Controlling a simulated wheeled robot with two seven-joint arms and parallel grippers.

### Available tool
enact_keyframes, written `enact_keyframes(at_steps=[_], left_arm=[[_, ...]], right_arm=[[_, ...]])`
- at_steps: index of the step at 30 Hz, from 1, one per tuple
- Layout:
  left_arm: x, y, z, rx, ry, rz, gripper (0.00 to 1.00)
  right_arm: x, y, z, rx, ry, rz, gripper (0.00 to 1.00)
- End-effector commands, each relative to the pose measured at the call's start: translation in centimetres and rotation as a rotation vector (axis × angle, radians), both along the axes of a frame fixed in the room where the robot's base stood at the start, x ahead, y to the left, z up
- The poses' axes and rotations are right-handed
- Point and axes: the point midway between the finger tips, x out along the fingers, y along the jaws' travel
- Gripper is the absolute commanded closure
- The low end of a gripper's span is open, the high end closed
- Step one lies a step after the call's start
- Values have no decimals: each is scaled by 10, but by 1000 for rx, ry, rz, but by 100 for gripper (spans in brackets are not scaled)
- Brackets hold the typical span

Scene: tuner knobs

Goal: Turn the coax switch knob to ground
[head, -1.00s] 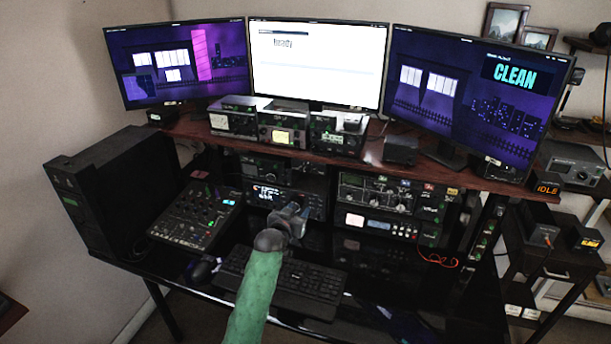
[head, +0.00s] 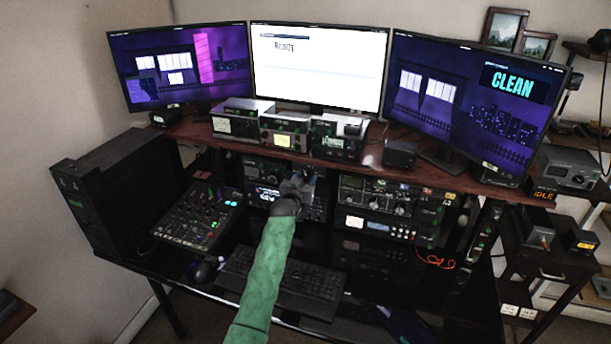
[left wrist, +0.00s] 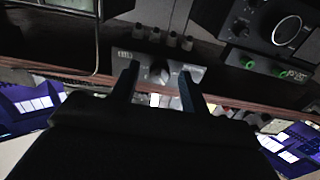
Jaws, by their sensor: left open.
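My left gripper (head: 299,183) is at the end of a green sleeve, raised in front of the radio gear under the desk shelf. In the left wrist view its two fingers (left wrist: 160,74) are apart and empty. Between and beyond the fingertips is a small grey panel (left wrist: 196,73) with a dark round knob (left wrist: 158,72), which looks like the coax switch. I cannot read its labels or tell where the knob points. The fingers appear on either side of the knob; contact cannot be told. In the head view the gripper hides this spot. My right gripper is not in view.
A radio stack (head: 390,205) stands to the gripper's right and a mixer (head: 200,217) to its left. The wooden shelf (head: 375,157) with small meters overhangs from above. A keyboard (head: 285,277) lies below. The right monitor (head: 490,83) reads "CLEAN".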

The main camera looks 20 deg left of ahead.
Motion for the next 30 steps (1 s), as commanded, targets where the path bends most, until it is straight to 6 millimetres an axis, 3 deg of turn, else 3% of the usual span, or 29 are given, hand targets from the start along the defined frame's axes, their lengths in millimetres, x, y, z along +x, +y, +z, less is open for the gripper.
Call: enact_keyframes(at_steps=[11,18,30], left_arm=[[5,0,0,0,0,0,55],[5,0,0,0,0,0,99],[5,-1,-1,-81,2,0,99]], right_arm=[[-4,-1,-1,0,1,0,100],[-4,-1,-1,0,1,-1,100],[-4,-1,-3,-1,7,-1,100]])
